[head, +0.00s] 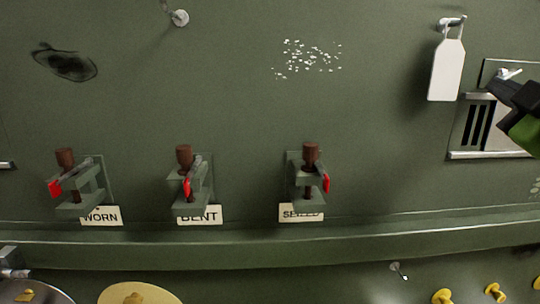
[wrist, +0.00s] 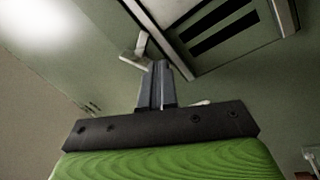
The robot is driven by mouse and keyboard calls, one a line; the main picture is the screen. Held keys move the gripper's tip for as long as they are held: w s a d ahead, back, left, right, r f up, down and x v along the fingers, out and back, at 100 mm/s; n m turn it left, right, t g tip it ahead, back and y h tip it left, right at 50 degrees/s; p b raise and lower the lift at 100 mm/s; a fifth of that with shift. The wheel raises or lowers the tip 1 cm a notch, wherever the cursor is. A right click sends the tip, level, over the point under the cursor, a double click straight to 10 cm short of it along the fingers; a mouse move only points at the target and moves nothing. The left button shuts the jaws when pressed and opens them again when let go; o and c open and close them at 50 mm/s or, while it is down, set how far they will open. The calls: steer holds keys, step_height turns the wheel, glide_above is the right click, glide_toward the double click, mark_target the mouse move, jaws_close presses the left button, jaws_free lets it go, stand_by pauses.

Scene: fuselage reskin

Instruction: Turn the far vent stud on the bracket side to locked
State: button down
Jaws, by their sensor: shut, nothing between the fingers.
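The louvred vent panel (head: 485,154) is on the green wall at the right of the head view, with dark slots and pale metal rails. It also shows at the top of the wrist view (wrist: 187,52). A pale stud with a wing-like handle (head: 508,73) is at the vent's upper part; a pale stud handle (wrist: 135,56) shows just left of my fingertips in the wrist view. My gripper (head: 494,86) is shut and empty, its fingertips (wrist: 160,66) close beside that handle; I cannot tell whether they touch. My gripper hides part of the vent's right side.
A white tag (head: 447,70) hangs from a peg left of the vent. Three brackets with red levers, labelled WORN (head: 78,185), BENT (head: 192,185) and SEIZED (head: 306,182), stand out at left. A ledge (head: 250,246) runs below, with yellow knobs (head: 443,296) under it.

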steer(key=shift+f, duration=0.1)
steer(key=r+b+v, duration=0.1)
steer(key=b+v, duration=0.2)
steer(key=v, duration=0.3)
steer(key=shift+b, duration=0.35)
steer(key=shift+s+d, duration=0.1)
